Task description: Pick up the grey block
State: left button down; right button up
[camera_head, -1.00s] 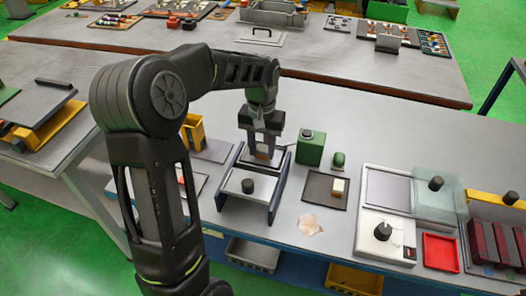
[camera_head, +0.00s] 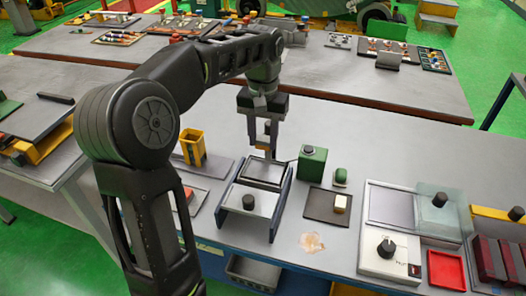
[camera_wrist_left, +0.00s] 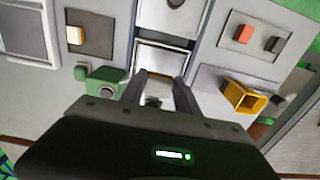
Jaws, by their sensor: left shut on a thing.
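My left gripper (camera_head: 265,138) is shut on a small block, held above the back end of the blue-sided fixture (camera_head: 277,207). The fingers hide most of the block. In the left wrist view, a greyish piece, which I take to be the grey block (camera_wrist_left: 153,101), shows between the fingers. In the head view only a small tan-orange patch shows there, so its colour is uncertain. A dark-framed pale plate (camera_head: 264,171) lies below the gripper. My right gripper is not in view.
A green block (camera_head: 312,162) stands close right of the gripper, and a yellow holder (camera_head: 193,147) stands to the left. A plate with a black knob (camera_head: 249,202) spans the fixture's front. A dark mat (camera_head: 318,212) carries a small cream block (camera_head: 341,204).

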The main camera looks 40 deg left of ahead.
pick_arm(q)
jog(key=shift+r, duration=0.35)
dwell(0.5)
